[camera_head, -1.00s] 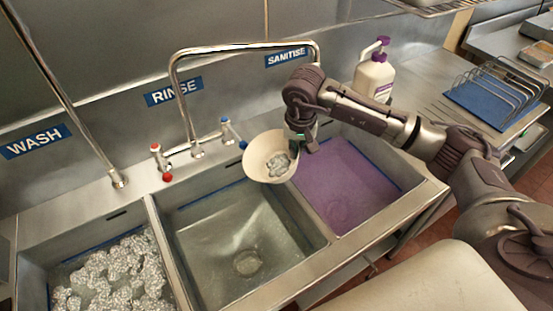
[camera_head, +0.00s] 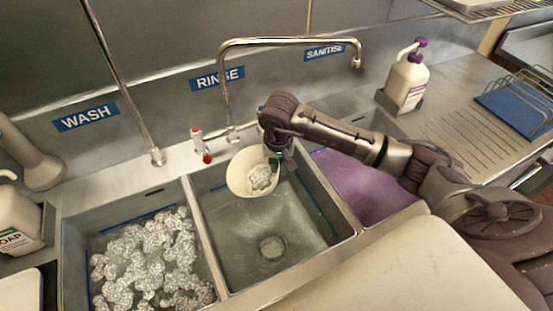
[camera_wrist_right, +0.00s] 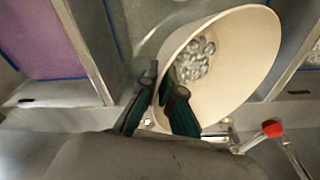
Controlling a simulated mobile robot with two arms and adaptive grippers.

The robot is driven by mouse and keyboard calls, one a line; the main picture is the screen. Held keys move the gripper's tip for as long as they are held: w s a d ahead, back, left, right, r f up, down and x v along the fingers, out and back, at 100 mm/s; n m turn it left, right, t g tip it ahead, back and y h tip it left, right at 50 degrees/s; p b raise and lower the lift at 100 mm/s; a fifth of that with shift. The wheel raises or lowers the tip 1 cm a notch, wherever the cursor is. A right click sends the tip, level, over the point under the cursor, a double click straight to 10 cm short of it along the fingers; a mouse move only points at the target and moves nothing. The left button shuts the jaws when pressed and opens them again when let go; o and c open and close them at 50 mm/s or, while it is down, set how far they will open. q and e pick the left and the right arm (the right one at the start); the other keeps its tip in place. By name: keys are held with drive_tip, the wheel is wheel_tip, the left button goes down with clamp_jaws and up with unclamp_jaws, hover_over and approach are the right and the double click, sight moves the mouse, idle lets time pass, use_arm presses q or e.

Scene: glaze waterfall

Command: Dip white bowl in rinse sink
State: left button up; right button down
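The white bowl (camera_head: 240,179) is tilted above the back of the rinse sink (camera_head: 325,236), with a patch of suds inside it. My right gripper (camera_head: 277,152) is shut on the bowl's rim. In the right wrist view the two fingers of my right gripper (camera_wrist_right: 162,95) pinch the near wall of the bowl (camera_wrist_right: 245,75). The rinse sink's drain (camera_head: 271,247) shows under clear water, below and in front of the bowl. My left gripper does not show in any view.
The wash sink (camera_head: 72,250) with foam lies left, and the sanitise sink (camera_head: 365,190) with purple liquid lies right. The tall faucet (camera_head: 223,95) and red-topped tap (camera_head: 201,147) stand behind the rinse sink. A purple-capped bottle (camera_head: 405,83) stands back right.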

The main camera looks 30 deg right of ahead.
wheel_tip(320, 180, down, 6)
drive_tip(key=shift+r+b, duration=0.25)
drive_tip(key=shift+b, duration=1)
wheel_tip(320, 180, down, 18)
drive_tip(key=b, duration=1.7)
drive_tip(key=shift+f+b, duration=0.2)
drive_tip(key=shift+b, duration=0.15)
drive_tip(key=shift+r, duration=0.1)
wheel_tip(320, 180, up, 27)
drive_tip(key=p, duration=1.4)
drive_tip(key=shift+r+p, duration=0.15)
drive_tip(key=shift+p, duration=0.2)
drive_tip(key=shift+r+p, duration=0.3)
drive_tip(key=shift+r, duration=0.4)
drive_tip(key=shift+s, duration=0.1)
